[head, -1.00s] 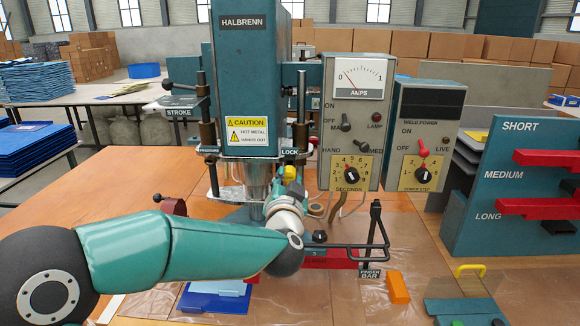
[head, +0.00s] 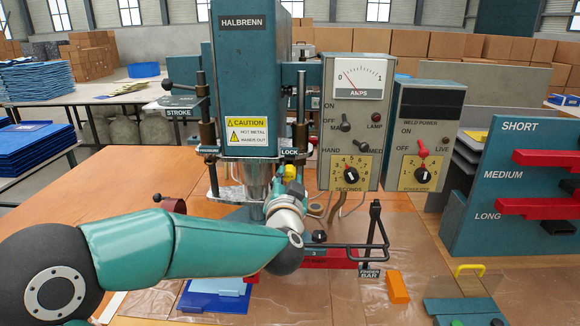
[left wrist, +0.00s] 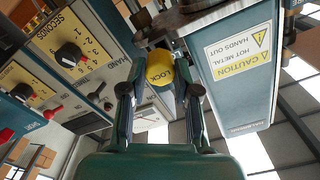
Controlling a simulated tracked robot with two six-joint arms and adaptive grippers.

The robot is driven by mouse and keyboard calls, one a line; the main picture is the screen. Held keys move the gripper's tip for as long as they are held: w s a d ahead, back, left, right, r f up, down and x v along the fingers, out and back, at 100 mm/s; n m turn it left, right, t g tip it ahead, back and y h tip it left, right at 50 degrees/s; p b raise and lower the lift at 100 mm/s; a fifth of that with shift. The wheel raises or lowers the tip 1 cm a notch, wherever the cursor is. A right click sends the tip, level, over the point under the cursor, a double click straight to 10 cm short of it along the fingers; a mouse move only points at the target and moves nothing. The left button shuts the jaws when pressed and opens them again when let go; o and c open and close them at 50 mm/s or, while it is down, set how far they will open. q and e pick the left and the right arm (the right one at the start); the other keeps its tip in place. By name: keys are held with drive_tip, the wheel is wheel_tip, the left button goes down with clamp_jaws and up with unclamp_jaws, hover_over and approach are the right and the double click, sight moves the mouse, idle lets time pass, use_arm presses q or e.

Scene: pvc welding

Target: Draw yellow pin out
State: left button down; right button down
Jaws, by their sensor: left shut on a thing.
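The yellow pin (head: 290,172) is at the LOCK label on the right side of the teal HALBRENN press (head: 252,75). My left gripper (head: 291,186) has its fingers around the pin, and its arm covers much of the press's lower part. In the left wrist view the pin's round yellow knob (left wrist: 160,68) sits between the two fingers (left wrist: 159,88), right by the LOCK label, and the gripper is shut on it. The knob hides the rest of the pin, so I cannot tell how deep it sits. My right gripper is not in view.
A control box with an amps meter (head: 358,80) and a weld power box (head: 424,135) stand close right of the press. A black finger bar (head: 375,235) and an orange block (head: 397,287) are at front right. A blue tray (head: 213,301) lies under my arm.

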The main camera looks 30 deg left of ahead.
use_arm(q)
drive_tip(key=shift+p+x, duration=0.4)
drive_tip(key=shift+x, duration=1.2)
drive_tip(key=c, duration=0.8)
unclamp_jaws()
drive_tip(key=shift+o, duration=0.2)
drive_tip(key=v, duration=0.9)
